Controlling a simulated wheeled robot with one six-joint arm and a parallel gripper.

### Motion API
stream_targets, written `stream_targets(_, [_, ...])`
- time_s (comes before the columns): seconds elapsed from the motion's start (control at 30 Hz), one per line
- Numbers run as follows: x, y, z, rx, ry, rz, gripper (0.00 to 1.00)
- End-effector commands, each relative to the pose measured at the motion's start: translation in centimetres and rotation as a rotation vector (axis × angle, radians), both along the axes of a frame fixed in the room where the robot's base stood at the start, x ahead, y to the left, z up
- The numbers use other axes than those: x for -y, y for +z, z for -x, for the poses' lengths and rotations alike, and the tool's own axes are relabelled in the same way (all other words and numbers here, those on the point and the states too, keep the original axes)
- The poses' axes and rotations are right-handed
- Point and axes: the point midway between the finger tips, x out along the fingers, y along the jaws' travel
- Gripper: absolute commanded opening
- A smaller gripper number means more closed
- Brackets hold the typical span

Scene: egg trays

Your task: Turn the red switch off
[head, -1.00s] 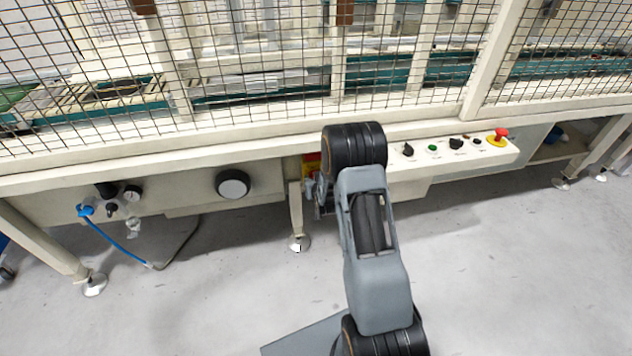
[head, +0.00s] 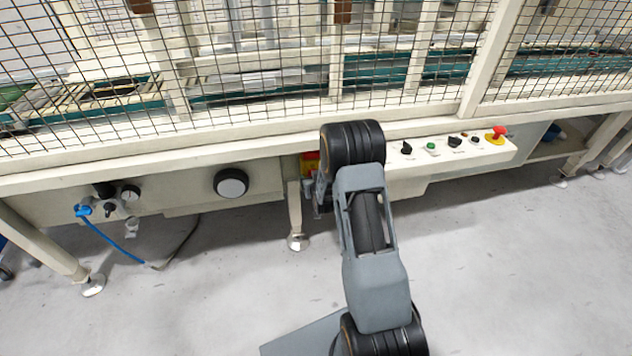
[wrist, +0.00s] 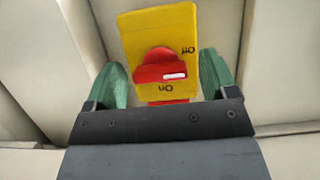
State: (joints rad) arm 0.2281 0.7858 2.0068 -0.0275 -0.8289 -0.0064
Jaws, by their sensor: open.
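The red switch (wrist: 158,66) is a rotary knob on a yellow plate (wrist: 184,22) in the wrist view. The plate bears two labels that appear upside down, one below the knob and one to its right. A white mark lies on the knob's right part. My gripper (wrist: 165,80) is open, with one green finger on each side of the knob. I cannot tell whether either finger touches it. In the head view my arm hides most of the switch; a bit of red and yellow (head: 310,160) shows left of the arm.
A control panel (head: 470,152) with black knobs, a green button and a red emergency button (head: 498,133) is to the right. A gauge and a blue hose (head: 112,240) are at the left. Wire mesh fencing stands above the beam. The floor in front is clear.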

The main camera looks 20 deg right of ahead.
Motion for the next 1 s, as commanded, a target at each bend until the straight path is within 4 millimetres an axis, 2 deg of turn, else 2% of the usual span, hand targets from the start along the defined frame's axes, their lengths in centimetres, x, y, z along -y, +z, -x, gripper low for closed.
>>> stream_targets(0.17, [-0.4,1.0,1.8,-0.001,0.000,0.000,0.79])
stream_targets(0.5, [-1.7,3.7,8.0,0.000,0.000,0.000,0.79])
stream_targets(0.63, [-2.1,4.4,9.9,-0.001,0.000,0.000,0.79])
stream_targets(0.8, [-2.4,5.0,11.6,0.000,0.000,0.000,0.79])
stream_targets(1.0, [-2.6,5.3,12.4,0.000,0.000,0.000,0.79])
